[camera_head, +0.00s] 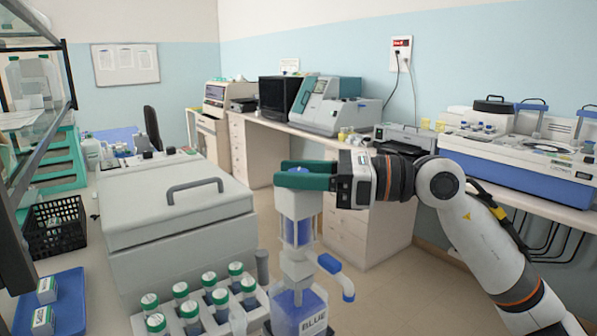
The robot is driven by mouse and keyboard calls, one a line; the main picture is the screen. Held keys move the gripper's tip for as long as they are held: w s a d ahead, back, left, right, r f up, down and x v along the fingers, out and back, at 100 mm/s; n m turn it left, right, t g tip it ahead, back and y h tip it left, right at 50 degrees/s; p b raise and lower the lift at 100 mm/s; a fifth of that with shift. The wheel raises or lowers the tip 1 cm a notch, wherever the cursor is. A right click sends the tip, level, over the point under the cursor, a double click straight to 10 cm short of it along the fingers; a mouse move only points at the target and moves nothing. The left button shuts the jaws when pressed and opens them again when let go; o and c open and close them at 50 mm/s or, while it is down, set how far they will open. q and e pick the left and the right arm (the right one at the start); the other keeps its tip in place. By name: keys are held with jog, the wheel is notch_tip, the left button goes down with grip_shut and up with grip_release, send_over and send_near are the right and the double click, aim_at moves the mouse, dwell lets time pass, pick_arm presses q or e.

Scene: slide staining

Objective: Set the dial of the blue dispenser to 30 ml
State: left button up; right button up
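The blue dispenser (296,262) stands upright at the lower middle. It has a clear bottle with blue liquid labelled BLUE, a pale upper body and a blue spout (336,271) pointing right. My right gripper (303,174) reaches in from the right with its green fingers level at the dispenser's top. One finger is on the far side and one on the near side, with a gap between them. I cannot tell whether they touch the dispenser. The dial and its setting cannot be made out. My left gripper is not in view.
A grey lidded box (175,215) stands left of the dispenser. A rack of green-capped bottles (250,318) is just left of the dispenser's base. A black basket (55,228) and a blue tray (68,305) are at the left. Machines line the wall bench behind.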

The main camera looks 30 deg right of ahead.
jog(key=c, duration=0.7)
jog(key=shift+g, duration=0.3)
jog(key=n+g+y, duration=0.2)
jog(key=n+g, duration=0.1)
jog(key=shift+g, duration=0.3)
jog(key=n+g, duration=0.2)
jog(key=g, duration=0.1)
jog(key=n+g+y, duration=0.1)
jog(key=g, duration=0.1)
jog(key=shift+r+n+g, duration=0.1)
jog(key=shift+n+g, duration=0.3)
jog(key=shift+n+g+p, duration=0.3)
jog(key=shift+n+g, duration=0.7)
jog(key=shift+g, duration=0.6)
